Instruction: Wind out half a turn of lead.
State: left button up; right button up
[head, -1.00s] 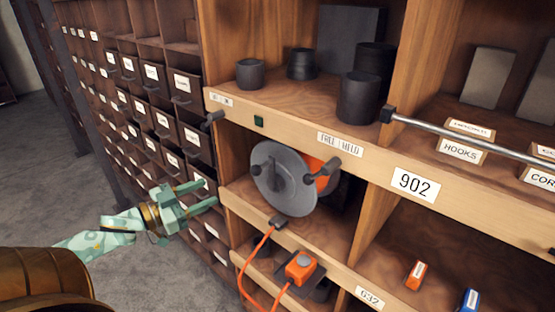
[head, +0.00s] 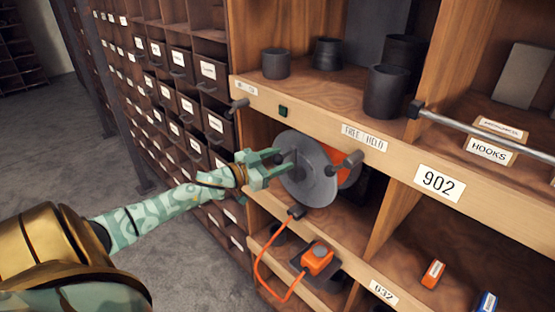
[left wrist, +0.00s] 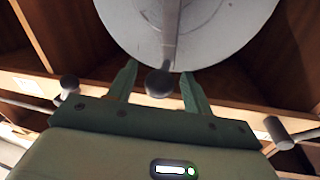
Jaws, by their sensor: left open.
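The cable reel stands in a shelf bay. Its grey disc (head: 318,187) faces out, with an orange part (head: 345,176) behind it. A crank bar with a round knob (left wrist: 158,82) crosses the disc in the left wrist view. My left gripper (head: 275,165) is open at the disc's left side. In the left wrist view its fingers (left wrist: 160,90) stand on either side of the knob, and I cannot tell whether they touch it. The knob is mostly hidden by my gripper in the head view. The orange lead (head: 259,268) hangs in a loop below the reel. My right gripper is not in view.
Dark pegs stick out at the left (head: 237,104) and right (head: 347,163) of the reel. An orange box with a grey button (head: 318,257) sits below. A metal rail (head: 470,125) runs along the right shelf. Drawers (head: 190,110) line the left; floor there is clear.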

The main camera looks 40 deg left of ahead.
pick_arm(q)
grip_shut()
jog(key=shift+a, duration=0.1)
